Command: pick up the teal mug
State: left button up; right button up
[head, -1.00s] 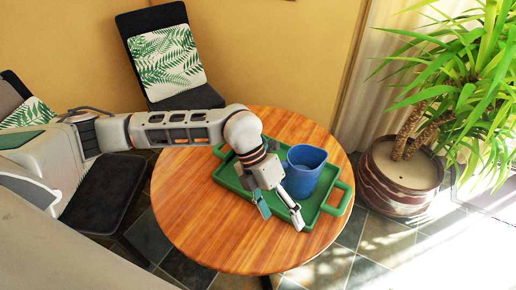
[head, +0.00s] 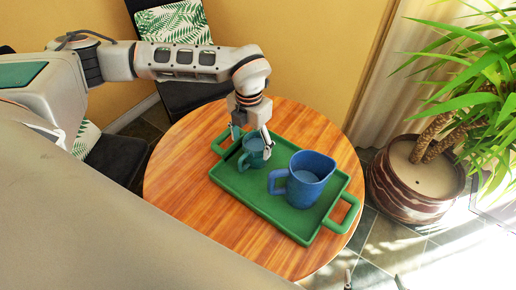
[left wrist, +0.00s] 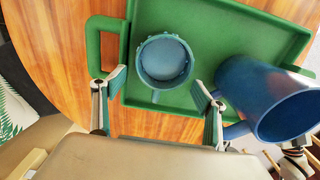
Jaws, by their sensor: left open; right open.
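The teal mug (head: 253,152) stands upright on the green tray (head: 262,198), near its far left end. The left wrist view shows the mug (left wrist: 165,61) from above, its handle toward my wrist. My left gripper (head: 251,140) is open above the mug. In the left wrist view, its fingers (left wrist: 159,87) are spread to either side of the mug's near side, with nothing held. In the head view the fingers partly cover the mug. Two fingertips of my right gripper (head: 374,283) show at the bottom edge, apart and empty, away from the table.
A larger blue jug (head: 312,178) stands on the tray right of the mug, its handle toward the mug. The round wooden table (head: 185,205) is bare left of the tray. A potted plant (head: 410,195) stands right; a chair (head: 180,95) stands behind.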

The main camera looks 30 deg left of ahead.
aim_at(253, 147)
pick_arm(q)
jog(key=shift+s+f, duration=0.15)
jog(key=shift+f, duration=0.75)
jog(key=f, duration=0.1)
jog(key=w+f, duration=0.1)
jog(key=f, duration=0.2)
jog(key=shift+w+d+f+b, duration=0.15)
jog(key=shift+w+b, duration=0.15)
jog(key=shift+w, duration=0.05)
jog(key=shift+f, duration=0.45)
jog(key=c, duration=1.5)
jog(key=shift+c, duration=1.3)
jog(key=shift+r, duration=0.1)
